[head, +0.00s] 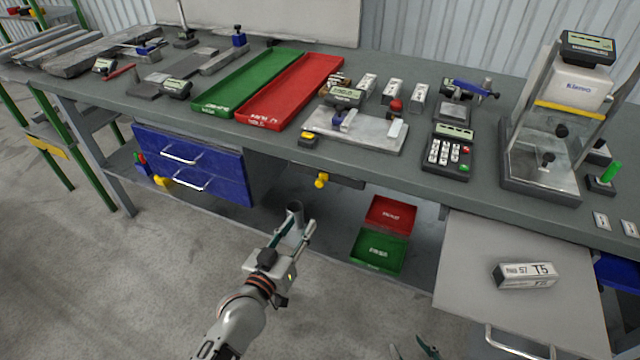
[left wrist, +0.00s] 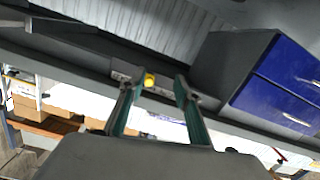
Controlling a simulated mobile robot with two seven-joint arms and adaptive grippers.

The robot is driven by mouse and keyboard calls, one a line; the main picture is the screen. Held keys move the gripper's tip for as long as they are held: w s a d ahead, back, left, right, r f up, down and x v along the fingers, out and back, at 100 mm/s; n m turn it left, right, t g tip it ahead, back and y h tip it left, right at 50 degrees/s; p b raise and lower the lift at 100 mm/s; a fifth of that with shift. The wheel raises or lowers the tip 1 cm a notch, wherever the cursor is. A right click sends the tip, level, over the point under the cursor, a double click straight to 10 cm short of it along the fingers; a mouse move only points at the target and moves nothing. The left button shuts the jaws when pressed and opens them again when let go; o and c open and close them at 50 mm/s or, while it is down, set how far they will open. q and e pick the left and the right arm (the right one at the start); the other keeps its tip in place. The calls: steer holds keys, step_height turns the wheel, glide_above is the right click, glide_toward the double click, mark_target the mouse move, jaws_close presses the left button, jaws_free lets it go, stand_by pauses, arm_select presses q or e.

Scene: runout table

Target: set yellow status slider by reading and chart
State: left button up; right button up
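A yellow knob (head: 321,181) sits on a dark housing (head: 342,180) under the bench's front edge; I take it for the status slider, but its marks are too small to read. It also shows between the fingers in the left wrist view (left wrist: 149,80). My left gripper (head: 297,229) is open and empty, below and apart from the knob. My right gripper (head: 412,350) is partly in view at the bottom edge, its fingers apart, with nothing seen between them. Displays stand on the bench, including one on the fixture (head: 345,97) and one on the balance (head: 588,46); their readings are illegible. No chart is readable.
The bench (head: 300,165) holds a green tray (head: 215,100), a red tray (head: 262,118) and a keypad (head: 447,158). Blue drawers (head: 215,165) hang at left. Red and green bins (head: 375,262) sit below. A T5 box (head: 527,275) lies on a pull-out board (head: 480,300).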

mark_target(319, 186)
arm_select(q)
steer(key=shift+t+h, duration=0.4)
steer(key=shift+t, duration=0.1)
steer(key=w+d+r, duration=0.1)
steer(key=w, duration=0.2)
steer(key=w+d+r+b, duration=0.1)
steer(key=w+d+r, duration=0.1)
steer(key=w, duration=0.2)
steer(key=w+d+r, duration=0.1)
steer(key=w+d, duration=0.1)
steer(key=w, duration=0.2)
steer(key=shift+w+r, duration=0.15)
steer(key=shift+r, duration=0.05)
jaws_close()
